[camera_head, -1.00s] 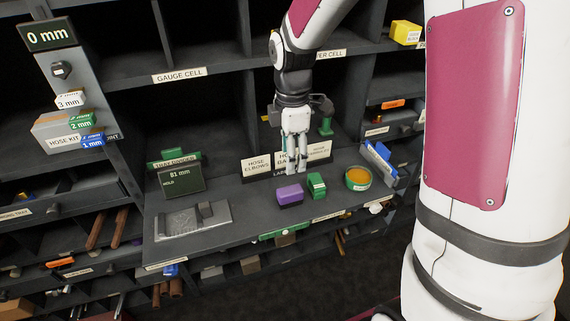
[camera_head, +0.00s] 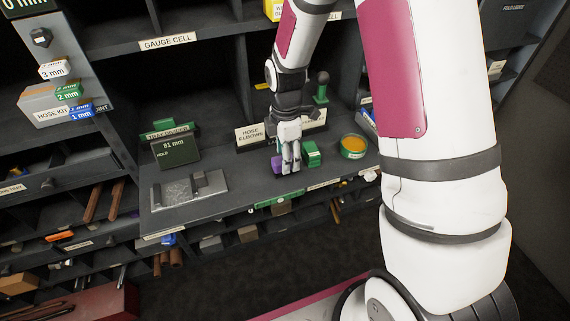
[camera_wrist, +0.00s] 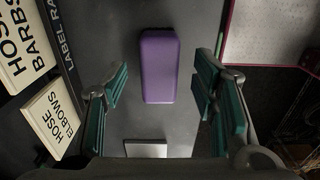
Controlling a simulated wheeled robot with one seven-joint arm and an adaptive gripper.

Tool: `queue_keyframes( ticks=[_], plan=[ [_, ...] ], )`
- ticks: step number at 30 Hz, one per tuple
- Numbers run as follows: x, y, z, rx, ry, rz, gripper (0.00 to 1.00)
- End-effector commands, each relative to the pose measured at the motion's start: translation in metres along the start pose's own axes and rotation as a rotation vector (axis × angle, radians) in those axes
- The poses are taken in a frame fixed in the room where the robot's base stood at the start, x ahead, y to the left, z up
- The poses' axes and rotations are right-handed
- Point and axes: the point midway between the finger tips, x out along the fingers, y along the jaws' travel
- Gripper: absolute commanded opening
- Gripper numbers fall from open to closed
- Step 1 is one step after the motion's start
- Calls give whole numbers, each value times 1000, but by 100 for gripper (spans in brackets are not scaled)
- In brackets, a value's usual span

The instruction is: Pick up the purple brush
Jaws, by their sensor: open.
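The purple brush (camera_head: 276,163) lies on the grey shelf ledge, partly hidden behind my gripper in the head view. In the wrist view the brush (camera_wrist: 158,65) is a plain purple block with rounded edges, lying lengthwise up the picture. My gripper (camera_head: 291,171) points down just over it, overlapping its right side in the head view. In the wrist view my gripper (camera_wrist: 160,90) is open, with one green-padded finger on either side of the brush and visible gaps between. Nothing is held. The height above the ledge is hard to tell.
A green block (camera_head: 312,155) lies close to the right of the brush. A round tin with orange contents (camera_head: 353,147) is further right. Label cards (camera_head: 252,136) stand behind. A flat grey tray (camera_head: 189,189) and a dark display (camera_head: 174,150) are to the left, with clear ledge between.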

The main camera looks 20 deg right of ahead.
Motion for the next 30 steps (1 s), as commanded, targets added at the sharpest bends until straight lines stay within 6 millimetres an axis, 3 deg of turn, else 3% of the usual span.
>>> queue_keyframes(
  ticks=[6,14,17,21,30],
  plan=[
    [26,0,-2,1,0,-1,53],
    [29,1,-2,1,0,1,53],
    [29,1,-2,1,0,1,35],
    [29,1,-2,1,0,1,3],
    [28,1,-2,1,0,1,1]
  ],
)
